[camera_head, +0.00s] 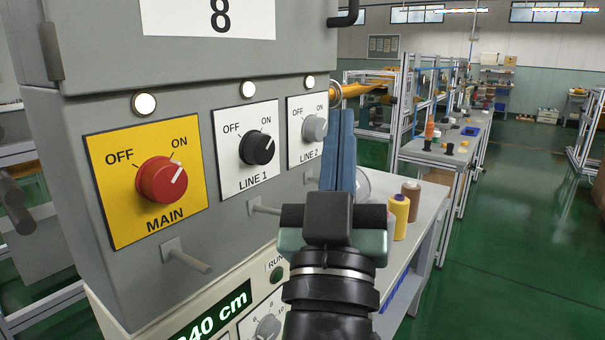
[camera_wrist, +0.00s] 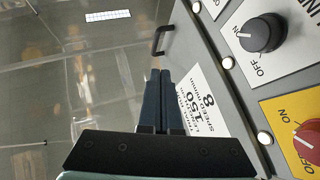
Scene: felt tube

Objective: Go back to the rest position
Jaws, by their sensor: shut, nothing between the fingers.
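My gripper (camera_head: 338,150) is in front of the grey control panel (camera_head: 225,95), by the LINE 2 switch. Its blue fingers point up and lie together with nothing between them. In the wrist view the gripper (camera_wrist: 165,75) shows the same closed fingers against the panel's upper box. The red MAIN knob (camera_head: 160,179) points to ON. The black LINE 1 knob (camera_head: 258,147) also points toward ON. The grey LINE 2 knob (camera_head: 314,128) is just left of the fingers, and its pointer seems turned toward ON.
Short metal pegs (camera_head: 186,256) stick out below the switches. Lit white lamps (camera_head: 247,89) sit above them. A green display (camera_head: 208,318) and a dial (camera_head: 267,328) are lower down. Thread spools (camera_head: 400,216) stand on a bench to the right. The green floor (camera_head: 500,260) at right is clear.

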